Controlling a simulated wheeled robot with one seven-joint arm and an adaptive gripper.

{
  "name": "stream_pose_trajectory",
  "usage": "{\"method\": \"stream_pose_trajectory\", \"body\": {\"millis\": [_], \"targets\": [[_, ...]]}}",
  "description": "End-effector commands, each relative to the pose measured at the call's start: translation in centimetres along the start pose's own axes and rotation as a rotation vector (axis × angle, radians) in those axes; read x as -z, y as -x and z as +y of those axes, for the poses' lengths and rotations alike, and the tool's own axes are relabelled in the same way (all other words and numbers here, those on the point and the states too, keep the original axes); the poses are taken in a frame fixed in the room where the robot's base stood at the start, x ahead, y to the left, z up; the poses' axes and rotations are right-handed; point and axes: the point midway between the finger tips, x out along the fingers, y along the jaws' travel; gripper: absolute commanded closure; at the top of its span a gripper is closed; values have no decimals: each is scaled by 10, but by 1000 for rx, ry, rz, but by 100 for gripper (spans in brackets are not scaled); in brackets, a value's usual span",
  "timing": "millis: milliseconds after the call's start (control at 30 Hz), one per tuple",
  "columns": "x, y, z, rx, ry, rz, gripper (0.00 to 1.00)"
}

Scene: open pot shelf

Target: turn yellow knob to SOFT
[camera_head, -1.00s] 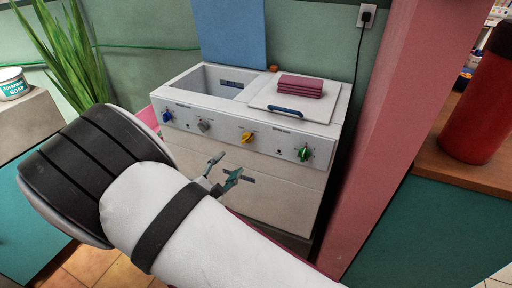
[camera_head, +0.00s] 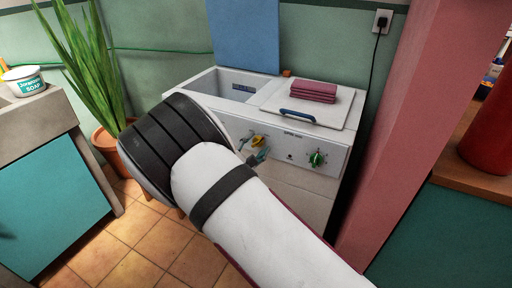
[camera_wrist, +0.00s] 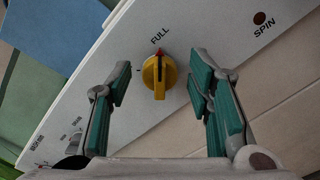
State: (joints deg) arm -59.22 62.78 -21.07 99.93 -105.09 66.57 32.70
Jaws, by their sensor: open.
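The yellow knob (camera_wrist: 160,76) is on the white front panel (camera_head: 337,156) of the washing machine. In the wrist view its raised ridge runs roughly up and down, with the word FULL above it. I cannot make out a SOFT label. In the head view the yellow knob (camera_head: 258,141) is partly hidden by my gripper (camera_head: 253,148). In the wrist view my gripper (camera_wrist: 159,88) is open and empty, with one teal-padded finger on each side of the knob, apart from it. I cannot tell how far the fingertips are from the panel.
A green knob (camera_head: 317,159) is to the right on the panel. Folded maroon cloths (camera_head: 313,91) lie on the lid with a blue handle (camera_head: 297,118). A pink pillar (camera_head: 425,110) stands close on the right. My arm hides the panel's left part. A potted plant (camera_head: 88,70) is at left.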

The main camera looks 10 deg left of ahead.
Motion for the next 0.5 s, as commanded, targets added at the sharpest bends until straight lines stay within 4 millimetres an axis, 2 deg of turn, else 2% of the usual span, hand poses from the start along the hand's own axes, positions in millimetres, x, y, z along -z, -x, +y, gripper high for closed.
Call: {"method": "stream_pose_trajectory", "body": {"millis": [367, 500], "targets": [[0, -5, 0, -1, 0, 1, 53], [0, -5, 0, -1, 0, 0, 85]]}}
